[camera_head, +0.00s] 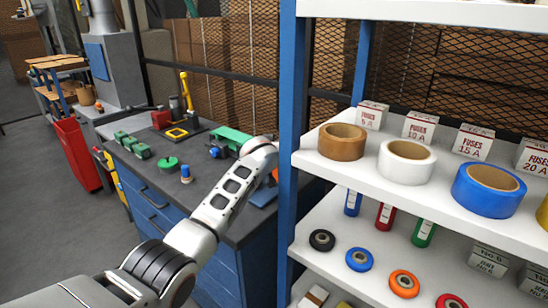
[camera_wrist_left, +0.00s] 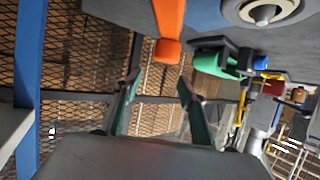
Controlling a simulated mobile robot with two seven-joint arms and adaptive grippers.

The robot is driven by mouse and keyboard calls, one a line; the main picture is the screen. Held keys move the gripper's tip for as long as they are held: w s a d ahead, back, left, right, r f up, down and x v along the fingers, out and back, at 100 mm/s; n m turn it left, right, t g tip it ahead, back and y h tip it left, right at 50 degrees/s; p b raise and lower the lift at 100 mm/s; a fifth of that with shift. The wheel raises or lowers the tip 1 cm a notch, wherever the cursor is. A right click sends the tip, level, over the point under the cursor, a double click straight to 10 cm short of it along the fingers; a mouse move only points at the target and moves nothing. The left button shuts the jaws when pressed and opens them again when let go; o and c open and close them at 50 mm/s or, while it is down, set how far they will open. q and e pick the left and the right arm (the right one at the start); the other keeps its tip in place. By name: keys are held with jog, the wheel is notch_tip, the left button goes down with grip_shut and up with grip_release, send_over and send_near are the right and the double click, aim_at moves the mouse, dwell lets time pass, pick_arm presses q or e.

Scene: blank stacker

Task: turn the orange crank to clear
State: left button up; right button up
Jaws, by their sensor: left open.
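The orange crank (camera_wrist_left: 168,22) shows in the left wrist view as a bar coming down from the top edge and ending in a blocky knob. My left gripper (camera_wrist_left: 158,82) is open and empty. Its two dark green fingers point toward the knob, which lies beyond the tips, roughly in line with the gap and apparently not touching. In the head view my left arm reaches over the workbench; its gripper is hidden behind the arm and the blue shelf post. Only a small orange piece (camera_head: 275,174), possibly the crank, shows there. My right gripper is not in view.
The dark workbench (camera_head: 235,180) carries a green machine (camera_head: 230,138), a yellow-and-red press (camera_head: 187,95) and several green parts. A blue shelf post (camera_head: 292,110) and white shelves with tape rolls (camera_head: 343,141) stand close right of my arm. Wire mesh is behind.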

pick_arm(q)
notch_tip(320, 180, up, 6)
jog(key=shift+r, duration=0.1)
